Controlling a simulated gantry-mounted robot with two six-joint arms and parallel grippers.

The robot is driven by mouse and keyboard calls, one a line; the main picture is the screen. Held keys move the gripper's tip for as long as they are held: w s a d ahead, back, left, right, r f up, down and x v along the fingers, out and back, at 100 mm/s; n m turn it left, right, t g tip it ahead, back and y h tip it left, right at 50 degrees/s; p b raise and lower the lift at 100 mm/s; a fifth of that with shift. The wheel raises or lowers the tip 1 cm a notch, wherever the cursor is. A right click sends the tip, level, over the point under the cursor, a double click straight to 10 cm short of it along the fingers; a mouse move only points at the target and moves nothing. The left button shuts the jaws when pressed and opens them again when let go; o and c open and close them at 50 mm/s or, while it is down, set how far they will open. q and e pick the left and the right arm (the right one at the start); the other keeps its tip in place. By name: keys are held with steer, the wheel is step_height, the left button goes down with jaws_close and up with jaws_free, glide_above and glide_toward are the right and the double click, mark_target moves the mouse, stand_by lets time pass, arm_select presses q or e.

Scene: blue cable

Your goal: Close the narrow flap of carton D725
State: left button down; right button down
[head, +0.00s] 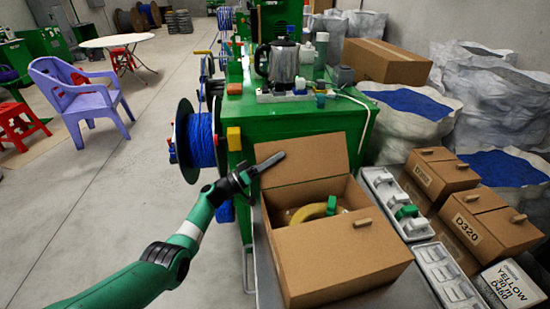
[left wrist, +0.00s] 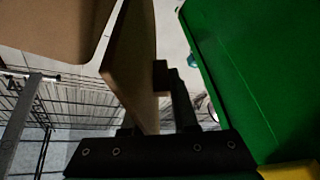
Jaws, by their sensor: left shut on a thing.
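The open brown carton (head: 340,262) stands at the front of the bench; no D725 label is readable on it. Its back flap (head: 308,158) is raised and tilted. Its near flap (head: 330,236) lies over the front part of the opening and has a small tab (head: 362,222). A yellow roll (head: 308,213) and a green piece lie inside. My left gripper (head: 266,164) is at the left edge of the raised flap, shut on its small tab. In the left wrist view the flap (left wrist: 132,75) and tab (left wrist: 160,74) show by the finger. My right gripper is out of view.
A green machine (head: 300,130) with a kettle (head: 284,64) stands just behind the carton. A blue cable spool (head: 200,140) is to the left.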

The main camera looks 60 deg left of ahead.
arm_select(q)
steer(key=shift+d+f, duration=0.1)
steer(key=shift+f, duration=0.05)
steer(key=m, duration=0.1)
steer(key=d+r+m+h, duration=0.1)
steer(key=m, duration=0.1)
steer(key=d+m+h, duration=0.1)
steer(key=shift+s+r+m, duration=0.2)
steer(key=shift+s+m, duration=0.15)
steer(key=shift+m, duration=0.05)
steer(key=shift+s+d+r+m+h+p, duration=0.15)
steer(key=shift+d+m+h+p, duration=0.15)
steer(key=shift+m, duration=0.2)
steer(key=shift+d+r+m+h+p, duration=0.1)
steer(key=shift+d+m+h, duration=0.1)
steer(key=shift+m+h, duration=0.25)
steer(key=shift+d+r+m, duration=0.1)
steer(key=shift+d+m, duration=0.1)
steer(key=shift+m, duration=0.25)
steer(key=shift+s+d+r+p, duration=0.15)
steer(key=shift+d+p, duration=0.15)
steer(key=shift+p, duration=0.35)
steer(key=shift+s+d, duration=0.1)
steer(key=shift+d, duration=0.15)
